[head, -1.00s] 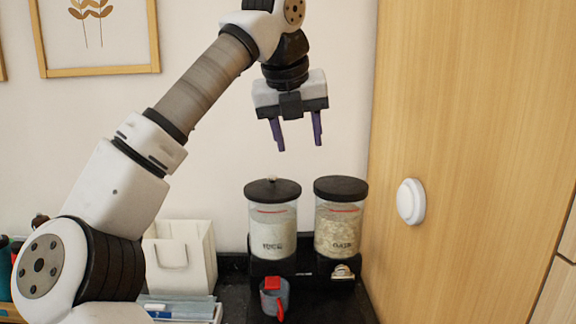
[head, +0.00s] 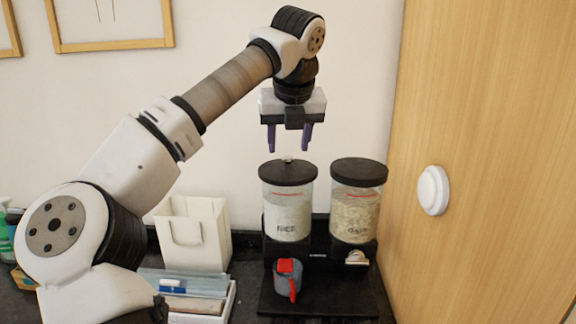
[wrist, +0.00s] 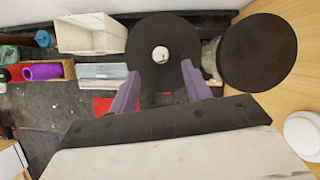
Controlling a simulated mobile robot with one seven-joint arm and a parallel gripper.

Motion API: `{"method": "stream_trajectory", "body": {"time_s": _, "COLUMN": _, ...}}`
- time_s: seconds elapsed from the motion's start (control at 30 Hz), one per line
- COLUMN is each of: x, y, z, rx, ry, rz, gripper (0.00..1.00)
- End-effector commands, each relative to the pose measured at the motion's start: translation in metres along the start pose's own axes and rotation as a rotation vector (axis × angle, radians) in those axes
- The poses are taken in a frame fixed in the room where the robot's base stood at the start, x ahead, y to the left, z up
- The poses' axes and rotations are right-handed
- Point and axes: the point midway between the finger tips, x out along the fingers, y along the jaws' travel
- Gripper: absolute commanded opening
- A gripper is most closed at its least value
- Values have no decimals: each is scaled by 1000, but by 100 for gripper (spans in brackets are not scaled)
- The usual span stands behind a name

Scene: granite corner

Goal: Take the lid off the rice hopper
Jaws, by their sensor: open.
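The rice hopper (head: 288,220) is a clear canister of white grain on a black stand, left of a matching oats hopper. Its round black lid (head: 287,174) is seated on top, with a small pale knob (head: 288,159) at the centre. My gripper (head: 289,150) is open and empty, pointing down just above the lid, its purple fingers on either side of the knob in the head view. In the wrist view the lid (wrist: 163,30) and knob (wrist: 160,54) lie beyond the fingertips (wrist: 160,66); I cannot tell whether the fingers touch anything.
The oats hopper (head: 355,210) with its black lid stands close on the right, beside the wooden cabinet wall (head: 480,130). A grey cup with a red part (head: 287,278) sits below the rice hopper. A white bin (head: 193,235) and a tray (head: 200,305) are at left.

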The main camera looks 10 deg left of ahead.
Motion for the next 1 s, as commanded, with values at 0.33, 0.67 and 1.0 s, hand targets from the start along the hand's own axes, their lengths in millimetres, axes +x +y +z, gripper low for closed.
{"method": "stream_trajectory", "body": {"time_s": 0.33, "x": 40, "y": -2, "z": 8, "rx": 1, "ry": 2, "rz": -1, "gripper": 48}}
{"method": "stream_trajectory", "body": {"time_s": 0.67, "x": 42, "y": -2, "z": 8, "rx": 0, "ry": 1, "rz": -1, "gripper": 34}}
{"method": "stream_trajectory", "body": {"time_s": 1.0, "x": 41, "y": -2, "z": 8, "rx": 0, "ry": 1, "rz": -1, "gripper": 0}}
